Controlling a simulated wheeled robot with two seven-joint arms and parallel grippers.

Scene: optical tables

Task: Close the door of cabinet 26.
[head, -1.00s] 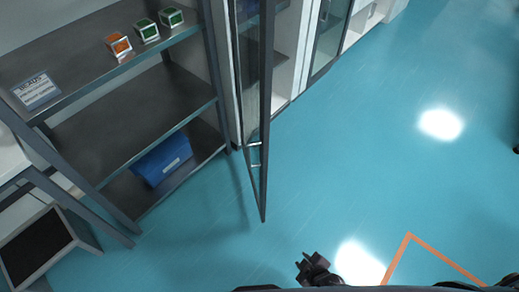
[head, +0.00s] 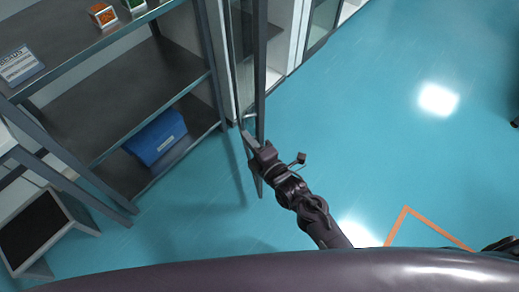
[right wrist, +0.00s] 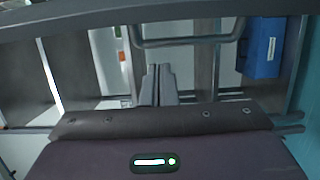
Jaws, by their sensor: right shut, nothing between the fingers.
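The glass cabinet door (head: 261,75) stands open in the head view, seen almost edge-on, jutting out over the floor from the white cabinet (head: 280,45). No number on it is readable. Its metal handle (head: 247,116) shows near the fingers of my right gripper (head: 247,135). That gripper is shut and empty, beside the lower part of the door; whether it touches the door is unclear. In the right wrist view the shut fingers (right wrist: 158,78) point toward the door, just below the U-shaped handle bar (right wrist: 190,42). My left gripper is not in view.
A grey shelf rack (head: 120,100) stands left of the door, with small boxes above and a blue bin (head: 155,137) low down. A grey box-like object (head: 38,235) is at the lower left. Teal floor (head: 370,130) is open to the right.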

